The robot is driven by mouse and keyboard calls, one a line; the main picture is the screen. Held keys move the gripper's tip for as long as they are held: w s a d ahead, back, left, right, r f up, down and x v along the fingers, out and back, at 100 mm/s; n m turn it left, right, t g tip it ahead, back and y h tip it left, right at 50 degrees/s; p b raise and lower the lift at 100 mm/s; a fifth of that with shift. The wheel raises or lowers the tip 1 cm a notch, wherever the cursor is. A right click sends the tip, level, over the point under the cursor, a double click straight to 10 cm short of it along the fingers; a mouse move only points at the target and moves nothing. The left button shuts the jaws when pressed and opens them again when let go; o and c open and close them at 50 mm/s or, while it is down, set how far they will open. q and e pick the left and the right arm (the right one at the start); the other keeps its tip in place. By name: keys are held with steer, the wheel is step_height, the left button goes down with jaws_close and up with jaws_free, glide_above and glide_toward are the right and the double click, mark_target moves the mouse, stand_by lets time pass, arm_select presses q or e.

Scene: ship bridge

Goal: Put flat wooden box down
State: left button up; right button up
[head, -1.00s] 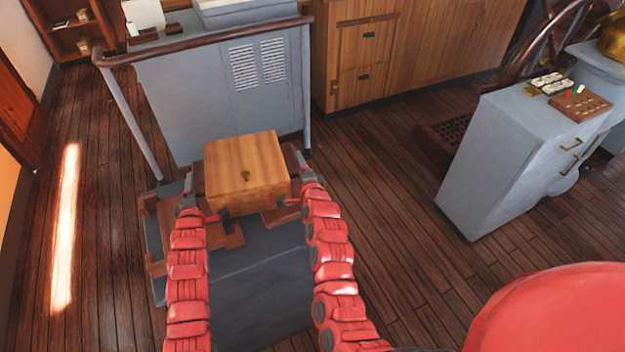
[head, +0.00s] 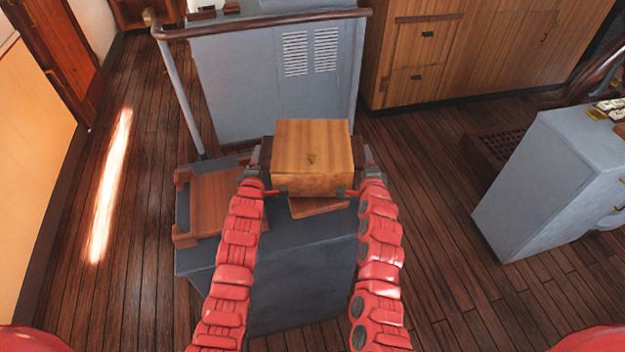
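Whether the box touches anything below is hidden.
A reddish wooden panel (head: 215,200) with raised corner pieces lies on the cabinet top's left part. Another wooden piece (head: 315,206) shows just below the box. A grey console (head: 275,75) with a handrail (head: 260,27) stands behind. A grey cabinet (head: 545,180) stands right. Floor is open on both sides.

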arm_select(q)
steer(key=shift+d+f+b, duration=0.25)
steer(key=shift+f+b, duration=0.55)
steer(key=shift+b, duration=0.05)
steer(key=shift+d+f+b, duration=0.2)
steer(key=shift+f+b, duration=0.6)
steer(key=shift+d+f+b, duration=0.25)
steer(key=shift+f+b, duration=0.55)
steer(key=shift+b, duration=0.05)
steer(key=shift+r, duration=0.15)
steer(key=shift+a, duration=0.5)
steer(key=o, duration=0.4)
steer(key=shift+a, duration=0.45)
steer(key=shift+s+a, duration=0.1)
steer(key=shift+a, duration=0.05)
arm_select(e)
steer(key=f, duration=0.4)
steer(key=shift+s+d+f, duration=0.1)
steer(key=shift+d+f, duration=0.15)
steer(key=o, duration=0.4)
steer(key=shift+d, duration=0.1)
arm_select(q)
steer(key=shift+a, duration=0.1)
